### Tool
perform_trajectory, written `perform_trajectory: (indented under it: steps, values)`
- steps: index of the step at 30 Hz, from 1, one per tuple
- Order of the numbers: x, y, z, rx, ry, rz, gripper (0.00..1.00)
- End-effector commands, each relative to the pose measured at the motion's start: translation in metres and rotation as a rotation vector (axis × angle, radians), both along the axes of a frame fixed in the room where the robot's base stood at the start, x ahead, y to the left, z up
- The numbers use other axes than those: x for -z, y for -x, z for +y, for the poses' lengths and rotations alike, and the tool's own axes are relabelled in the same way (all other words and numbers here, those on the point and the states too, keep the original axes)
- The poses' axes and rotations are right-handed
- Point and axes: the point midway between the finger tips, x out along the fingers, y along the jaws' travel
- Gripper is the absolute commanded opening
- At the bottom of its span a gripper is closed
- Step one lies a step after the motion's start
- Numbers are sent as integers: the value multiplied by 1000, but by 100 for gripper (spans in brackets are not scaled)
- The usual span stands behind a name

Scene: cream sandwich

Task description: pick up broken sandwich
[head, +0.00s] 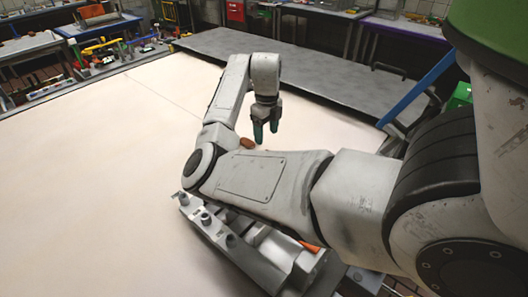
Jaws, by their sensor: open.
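A small brown piece (247,143), which looks like part of the broken sandwich, lies on the cream tabletop (90,190) just behind my forearm. My arm partly hides the area around it, and I cannot make out its detail.
A long grey metal bench (330,75) runs behind the cream table. A blue bar (418,88) slants at the right. Cluttered shelves with tools and coloured parts (105,55) stand at the back left. The left of the tabletop is clear.

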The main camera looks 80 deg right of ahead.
Motion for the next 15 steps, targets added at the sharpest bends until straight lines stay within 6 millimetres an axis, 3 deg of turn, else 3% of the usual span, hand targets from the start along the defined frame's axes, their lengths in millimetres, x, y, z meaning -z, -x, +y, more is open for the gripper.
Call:
perform_trajectory:
  steps: [11,15]
  values:
    - [33,1,1,-2,-2,1,67]
    - [53,2,3,-3,-2,2,67]
